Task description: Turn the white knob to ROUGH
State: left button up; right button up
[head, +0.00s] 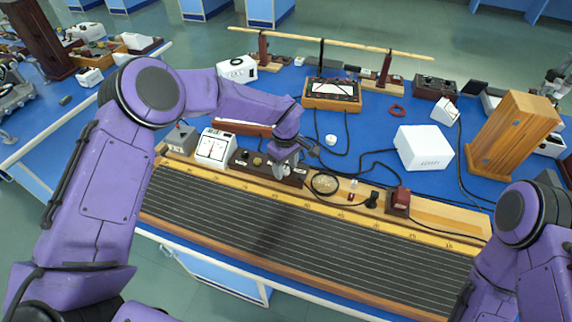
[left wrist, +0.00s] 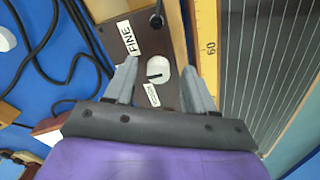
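The white knob (left wrist: 158,70) sits on a dark brown panel (left wrist: 125,17) in the left wrist view, with a short black mark on its face. A FINE label (left wrist: 130,38) is on the panel above and left of it. A second label (left wrist: 151,95) lies on the other side, too small to read surely. My left gripper (left wrist: 160,72) is open, with one finger on each side of the knob; I cannot tell whether they touch it. In the head view my left gripper (head: 283,166) is over the dark box (head: 243,160) and hides the knob. My right gripper is not in view.
A white meter box (head: 215,148) stands left of the dark box. A long ruled board (head: 300,235) runs along the front. A white box (head: 423,147), a wooden block (head: 513,135) and black cables (head: 375,163) lie to the right.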

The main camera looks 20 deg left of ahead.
pick_arm(q)
grip_shut()
jog(key=shift+f, duration=0.1)
jog(key=shift+n, duration=0.4)
jog(key=shift+f+n+b, duration=0.15)
jog(key=shift+n+b, duration=0.4)
jog(key=shift+n, duration=0.05)
jog(key=n+b, duration=0.1)
jog(key=n, duration=0.2)
jog(key=n+b, duration=0.2)
jog(key=n, duration=0.2)
jog(key=shift+n, duration=0.3)
jog(key=shift+n+b, duration=0.3)
jog(key=shift+n, duration=0.8)
